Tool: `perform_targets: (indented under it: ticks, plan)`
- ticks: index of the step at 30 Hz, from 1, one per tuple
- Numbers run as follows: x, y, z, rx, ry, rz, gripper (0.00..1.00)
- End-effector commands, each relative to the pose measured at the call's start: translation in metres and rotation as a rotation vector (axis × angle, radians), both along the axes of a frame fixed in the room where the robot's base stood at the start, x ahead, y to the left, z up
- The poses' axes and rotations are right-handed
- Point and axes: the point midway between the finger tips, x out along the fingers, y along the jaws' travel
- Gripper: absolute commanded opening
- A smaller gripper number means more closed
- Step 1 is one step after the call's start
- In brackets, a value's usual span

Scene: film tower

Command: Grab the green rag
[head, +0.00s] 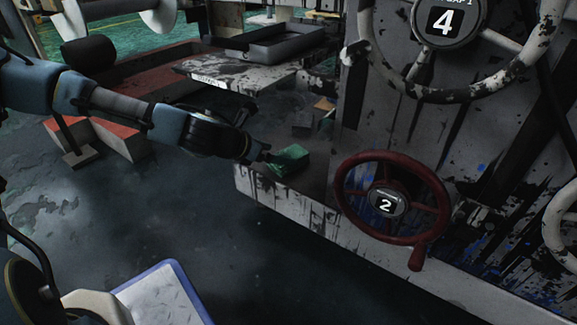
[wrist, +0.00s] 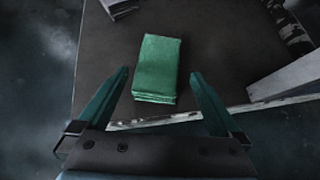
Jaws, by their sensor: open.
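The green rag (head: 289,159) is a folded block lying near the end of a low dark ledge, left of the red wheel in the head view. In the wrist view the rag (wrist: 157,68) lies flat on the dark surface, ahead of and between my fingertips. My gripper (wrist: 160,72) is open, with one finger on each side of the rag's near end and a gap on both sides. In the head view my gripper (head: 266,157) reaches in from the left, close beside the rag, and its fingers are hard to make out.
The dark ledge (head: 318,178) has a worn white front edge. A red handwheel marked 2 (head: 385,204) stands right of the rag. A white wheel marked 4 (head: 487,82) is above. A paint-stained white board (head: 235,76) is behind my arm. Open floor lies in front.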

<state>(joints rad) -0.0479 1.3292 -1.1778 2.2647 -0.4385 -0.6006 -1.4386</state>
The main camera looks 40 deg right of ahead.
Motion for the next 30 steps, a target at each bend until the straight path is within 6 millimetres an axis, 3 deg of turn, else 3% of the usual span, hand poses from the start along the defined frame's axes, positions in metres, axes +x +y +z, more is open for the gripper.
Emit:
perform_targets:
  ticks: [18,28,30]
  plan:
    - [0.004,-0.046,-0.037,0.000,-0.002,-0.003,1.00]
    - [0.005,-0.050,-0.037,0.001,-0.001,-0.002,1.00]
    - [0.005,-0.050,-0.037,0.001,-0.001,-0.002,0.92]
